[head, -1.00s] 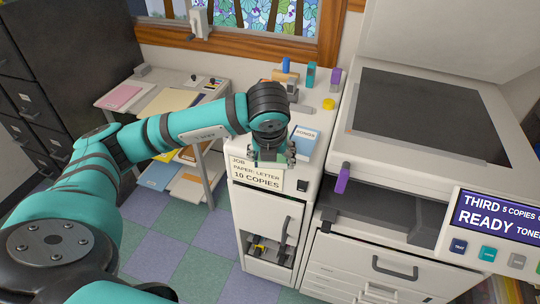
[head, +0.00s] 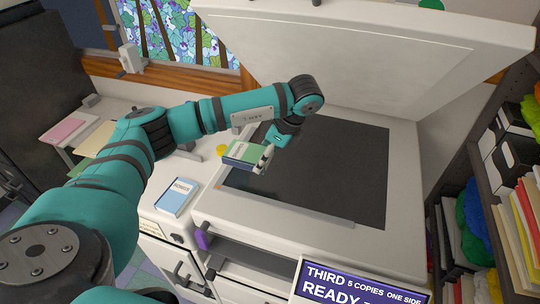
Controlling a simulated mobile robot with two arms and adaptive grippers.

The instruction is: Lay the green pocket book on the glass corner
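The green pocket book (head: 240,153) is held by my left gripper (head: 265,157) over the left edge of the copier glass. The book is tilted a little, and its lower side is hidden, so I cannot tell whether it touches the copier. The dark copier glass (head: 335,175) lies bare under the raised white lid (head: 360,50). My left arm comes in from the left and reaches over the glass. My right gripper is not in the head view.
A blue book (head: 176,197) lies on the white cabinet left of the copier. A yellow round object (head: 222,150) is behind the green book. The copier's display panel (head: 355,285) is at the front. A shelf with folders (head: 515,200) stands at the right.

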